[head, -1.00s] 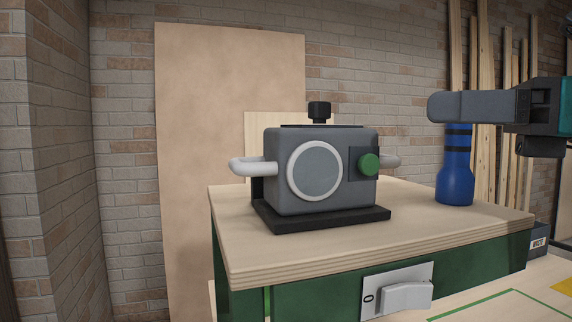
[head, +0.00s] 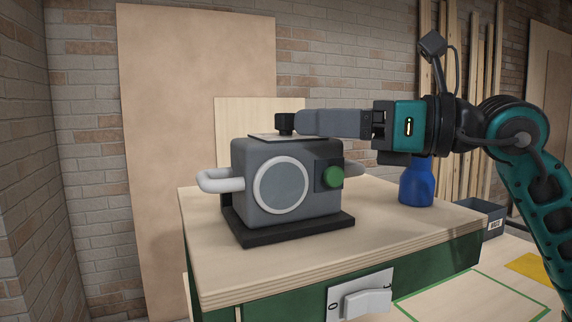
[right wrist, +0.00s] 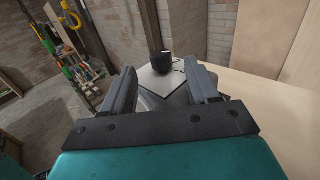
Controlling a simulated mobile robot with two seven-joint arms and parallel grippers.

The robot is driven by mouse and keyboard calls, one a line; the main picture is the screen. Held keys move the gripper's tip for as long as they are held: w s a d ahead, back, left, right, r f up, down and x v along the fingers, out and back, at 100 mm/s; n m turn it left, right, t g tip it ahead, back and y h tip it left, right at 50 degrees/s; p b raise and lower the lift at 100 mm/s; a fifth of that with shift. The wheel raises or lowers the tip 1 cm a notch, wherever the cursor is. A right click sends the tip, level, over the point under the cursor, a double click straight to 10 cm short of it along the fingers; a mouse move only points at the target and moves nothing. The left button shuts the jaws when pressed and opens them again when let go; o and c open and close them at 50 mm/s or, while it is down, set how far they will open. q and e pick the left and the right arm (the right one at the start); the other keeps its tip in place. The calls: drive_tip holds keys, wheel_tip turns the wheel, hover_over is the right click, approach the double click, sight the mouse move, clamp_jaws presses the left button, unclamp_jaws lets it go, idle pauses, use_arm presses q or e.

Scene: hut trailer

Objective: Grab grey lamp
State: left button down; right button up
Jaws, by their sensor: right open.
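My left gripper is not in view.
The lamp stands on a wooden-topped workbench (head: 270,265) with a green front and a switch (head: 362,300). A blue bottle (head: 416,185) stands behind my right arm. A grey bin (head: 485,215) is at right. Wooden boards lean on the brick wall. The bench's front right is clear.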

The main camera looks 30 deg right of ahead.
sight(304, 139)
drive_tip(key=shift+p+x, duration=0.55)
drive_tip(key=shift+x, duration=1)
drive_tip(key=shift+d, duration=0.1)
drive_tip(key=shift+c, duration=0.2)
clamp_jaws()
drive_tip(key=shift+r, duration=0.1)
